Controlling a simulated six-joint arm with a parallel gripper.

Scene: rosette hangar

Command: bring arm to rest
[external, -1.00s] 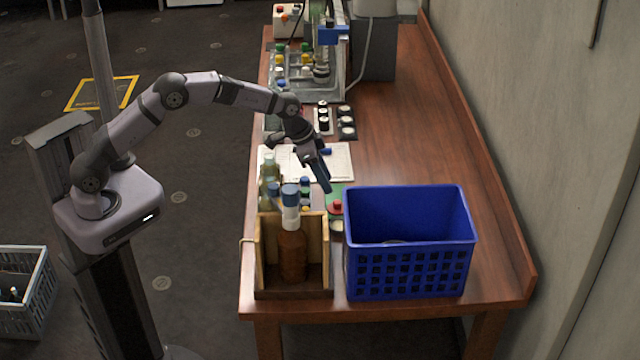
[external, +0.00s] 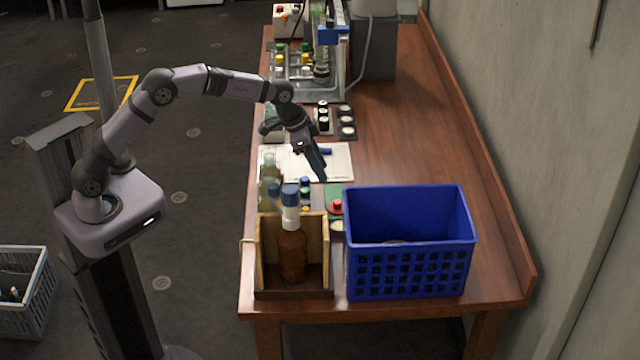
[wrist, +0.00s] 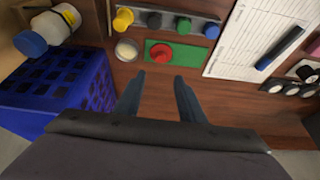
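My gripper (external: 316,166) hangs over the table, pointing down, behind the blue crate and the wooden box. In the wrist view my gripper (wrist: 160,84) shows two dark fingers spread apart with only bare table between them. It holds nothing. My arm arches from its base on the left over the table's left edge. A red button on a green plate (wrist: 172,54) lies just beyond the fingertips in the wrist view.
A blue crate (external: 408,268) stands at the near end of the wooden table (external: 400,130). Beside it is a wooden box (external: 325,262) with a brown bottle (external: 291,258) and other bottles. A paper sheet (wrist: 262,35) with a pen lies behind. The table's right side is clear.

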